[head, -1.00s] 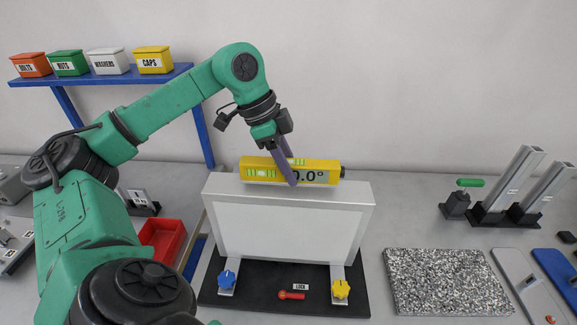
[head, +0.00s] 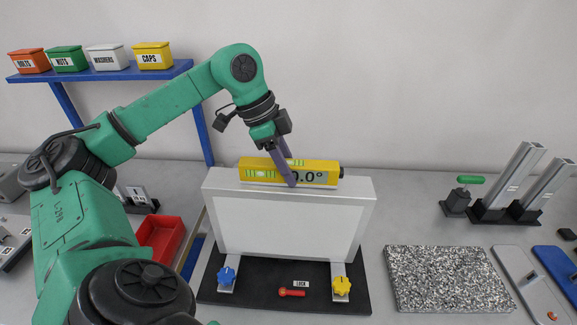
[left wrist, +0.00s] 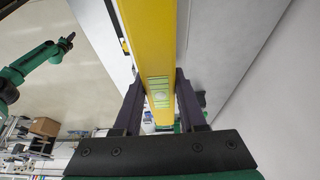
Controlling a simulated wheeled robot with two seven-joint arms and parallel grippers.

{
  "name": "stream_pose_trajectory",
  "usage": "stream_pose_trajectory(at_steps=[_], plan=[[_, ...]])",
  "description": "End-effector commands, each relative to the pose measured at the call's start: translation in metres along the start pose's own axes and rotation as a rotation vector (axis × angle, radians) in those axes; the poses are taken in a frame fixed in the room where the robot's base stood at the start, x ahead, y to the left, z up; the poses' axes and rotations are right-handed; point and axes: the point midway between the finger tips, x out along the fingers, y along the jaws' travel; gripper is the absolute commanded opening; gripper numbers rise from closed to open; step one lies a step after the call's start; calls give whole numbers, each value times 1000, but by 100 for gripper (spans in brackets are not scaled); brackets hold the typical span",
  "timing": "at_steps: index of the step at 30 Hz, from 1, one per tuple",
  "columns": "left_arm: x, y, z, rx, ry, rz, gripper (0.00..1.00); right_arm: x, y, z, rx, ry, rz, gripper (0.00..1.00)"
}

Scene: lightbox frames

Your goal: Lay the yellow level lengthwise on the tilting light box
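The yellow level (head: 215,170) lies lengthwise along the top of the tilting light box (head: 290,228), with no clear gap under it in the head view. Its display reads about 0.0°, partly covered by a finger. My left gripper (head: 287,165) comes down from above near the level's middle, one finger in front and one behind. In the left wrist view, both fingers (left wrist: 160,90) lie against the sides of the level (left wrist: 147,30), so the gripper looks shut on it.
A blue knob (head: 227,274), a yellow knob (head: 341,286) and a red lock lever (head: 291,292) are at the box's foot. A red bin (head: 160,238) stands left. A speckled slab (head: 448,279) lies right, with metal profiles (head: 515,180) behind it. A blue shelf (head: 100,74) holds small boxes.

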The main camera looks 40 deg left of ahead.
Motion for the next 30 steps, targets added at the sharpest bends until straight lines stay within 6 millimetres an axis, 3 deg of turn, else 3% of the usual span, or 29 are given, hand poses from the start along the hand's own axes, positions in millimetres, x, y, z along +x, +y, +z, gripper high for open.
stream_pose_trajectory(at_steps=[1, 2, 3, 14, 17, 25, 30], plan=[[-1, 0, 0, 0, 1, -1, 59, 0, 1, 0, 0, 1, 1, 0], [-1, 0, 0, 0, 1, -1, 70, 0, 1, 0, 0, 1, 1, 0], [-1, 0, 0, 0, 1, -1, 75, 0, 1, -1, 0, 1, 2, 0], [-7, 0, 0, 0, 0, -1, 75, -2, 4, -2, 0, 3, 5, 0], [-26, -1, -2, 0, 3, -3, 75, -5, 4, -2, 0, 3, 5, 0], [-111, 0, -4, 0, 5, -2, 75, -37, 4, -5, 0, 3, 5, 0], [-142, 0, -2, 1, 2, -1, 75, -52, 4, -6, 0, 3, 5, 0]])
